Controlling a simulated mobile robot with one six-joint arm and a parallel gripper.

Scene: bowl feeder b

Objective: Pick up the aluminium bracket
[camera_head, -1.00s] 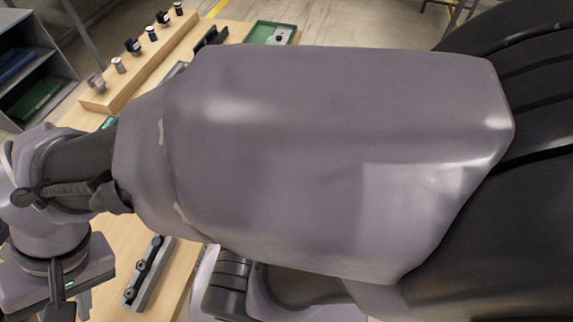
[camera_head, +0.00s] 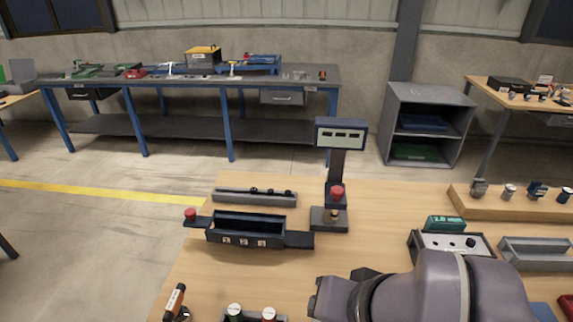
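I cannot identify the aluminium bracket for certain. A small grey metallic part (camera_head: 479,187) stands at the left end of a raised wooden ledge (camera_head: 520,208) at the right of the bench; it is too small to tell whether it is a bracket. My gripper is not in view. Only a grey-purple part of my arm shows at the lower right, covering some of the bench.
The wooden bench holds a black compartment tray (camera_head: 246,242), a grey rail (camera_head: 230,196), a display post (camera_head: 338,165), a box with a green display (camera_head: 450,247) and a grey channel-shaped holder (camera_head: 540,265). Bare wood lies between the tray and my arm.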

